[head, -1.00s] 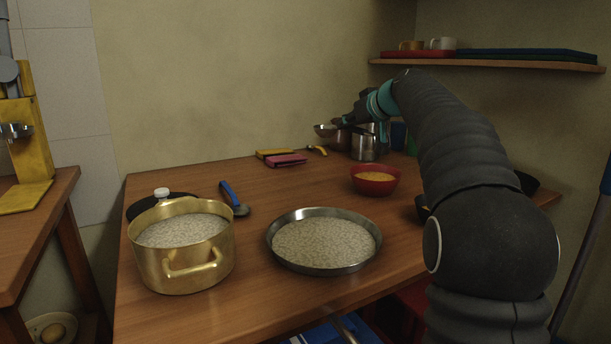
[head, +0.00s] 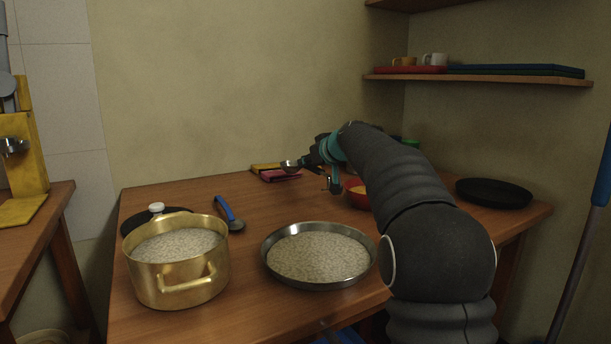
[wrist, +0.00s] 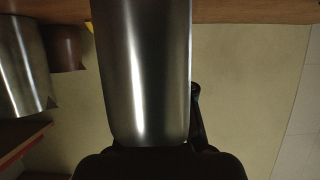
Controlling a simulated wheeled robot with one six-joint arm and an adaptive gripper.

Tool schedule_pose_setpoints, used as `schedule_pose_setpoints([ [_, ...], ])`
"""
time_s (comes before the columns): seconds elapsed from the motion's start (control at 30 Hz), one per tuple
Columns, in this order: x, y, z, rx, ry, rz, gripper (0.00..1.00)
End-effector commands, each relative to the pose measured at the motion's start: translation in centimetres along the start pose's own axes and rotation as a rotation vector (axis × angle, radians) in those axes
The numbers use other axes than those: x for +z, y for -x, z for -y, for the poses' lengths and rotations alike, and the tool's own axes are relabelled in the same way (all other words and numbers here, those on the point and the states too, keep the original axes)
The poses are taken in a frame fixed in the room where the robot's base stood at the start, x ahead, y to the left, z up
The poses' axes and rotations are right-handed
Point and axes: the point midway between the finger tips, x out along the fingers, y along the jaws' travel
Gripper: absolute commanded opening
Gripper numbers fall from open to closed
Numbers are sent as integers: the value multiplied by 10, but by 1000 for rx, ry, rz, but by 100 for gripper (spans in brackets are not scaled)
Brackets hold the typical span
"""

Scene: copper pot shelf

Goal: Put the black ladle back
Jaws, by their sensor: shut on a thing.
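My gripper (head: 315,153) is at the back of the table, with a round steel bowl sticking out to its left. I take this bowl to be the end of the black ladle (head: 290,166); its dark handle is hard to tell from the dark fingers. The gripper is shut on it and holds it above the table. In the wrist view, a large shiny steel surface (wrist: 140,75) fills the middle, right in front of the dark fingers; I cannot tell what it belongs to. A blue-handled ladle (head: 228,212) lies on the table beside the brass pot.
The brass pot (head: 165,280) and steel pan (head: 320,285) stand in front. A red bowl (head: 355,196) is partly hidden by my arm. A black pan (head: 493,193) lies at right. Pink and yellow items (head: 275,173) lie near the back wall. Wall shelf (head: 480,78) is above right.

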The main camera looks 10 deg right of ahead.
Motion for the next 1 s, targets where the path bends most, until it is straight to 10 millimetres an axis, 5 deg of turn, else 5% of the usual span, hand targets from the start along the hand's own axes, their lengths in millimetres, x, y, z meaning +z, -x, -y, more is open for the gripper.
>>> schedule_pose_setpoints([
  [0.23, 30, -14, 0, 1, -2, 0, 0],
  [0.67, 36, -16, 0, 1, 0, -1, 0],
  [0.7, 36, -16, 0, 1, 0, 0, 25],
  [0.8, 35, -16, 0, 1, 0, 0, 47],
  [1.0, 35, -16, -1, 1, -1, 0, 47],
])
